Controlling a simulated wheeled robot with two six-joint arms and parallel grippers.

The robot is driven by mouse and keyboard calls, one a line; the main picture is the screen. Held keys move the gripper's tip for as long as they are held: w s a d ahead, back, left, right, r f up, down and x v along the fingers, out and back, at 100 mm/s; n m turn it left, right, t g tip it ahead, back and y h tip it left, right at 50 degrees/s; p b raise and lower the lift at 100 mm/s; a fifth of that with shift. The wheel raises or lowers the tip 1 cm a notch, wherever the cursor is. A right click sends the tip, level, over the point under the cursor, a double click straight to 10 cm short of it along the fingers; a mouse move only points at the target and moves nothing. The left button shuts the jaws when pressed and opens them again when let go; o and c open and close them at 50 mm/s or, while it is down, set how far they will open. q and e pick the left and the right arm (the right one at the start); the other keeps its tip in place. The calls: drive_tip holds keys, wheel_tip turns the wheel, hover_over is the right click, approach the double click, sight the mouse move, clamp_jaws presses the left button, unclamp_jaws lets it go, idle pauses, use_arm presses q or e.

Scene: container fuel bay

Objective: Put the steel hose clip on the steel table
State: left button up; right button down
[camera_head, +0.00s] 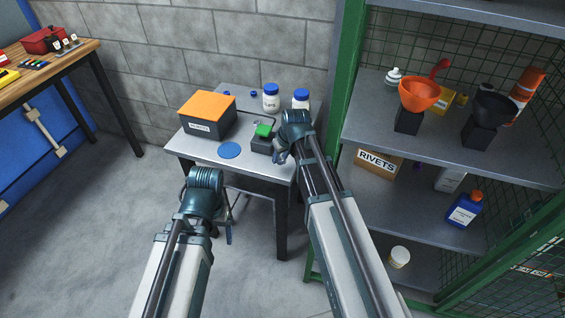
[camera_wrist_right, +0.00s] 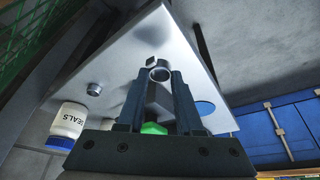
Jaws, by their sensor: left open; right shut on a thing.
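The steel table (camera_head: 205,151) stands against the block wall, and its pale top fills much of the right wrist view (camera_wrist_right: 120,62). The steel hose clip (camera_wrist_right: 159,73), a small ring with a squarish screw block, is between the fingertips of my right gripper (camera_wrist_right: 160,76). That gripper is shut on it, over the table; I cannot tell whether the clip touches the top. In the head view my right gripper (camera_head: 280,152) is at the table's right side, and the clip cannot be made out. My left gripper (camera_head: 222,234) is open and empty, in front of the table.
An orange-topped box (camera_head: 207,114), a blue disc (camera_head: 229,150), a dark block (camera_head: 261,144) with a green top and two blue-lidded jars (camera_head: 271,98) (camera_head: 301,99) are on the table. A green-framed shelf (camera_head: 352,120) stands close on the right. The table's front left is bare.

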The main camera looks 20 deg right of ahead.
sight(282, 161)
wheel_tip(282, 161, down, 3)
drive_tip(key=b, duration=0.3)
drive_tip(key=shift+w+d+f, duration=0.1)
drive_tip(key=shift+f+b, duration=0.25)
drive_tip(key=shift+b, duration=0.05)
drive_tip(key=shift+r, duration=0.1)
drive_tip(key=shift+f, duration=0.25)
drive_tip(key=c, duration=0.6)
unclamp_jaws()
drive_tip(key=shift+r, duration=0.1)
drive_tip(key=shift+r, duration=0.15)
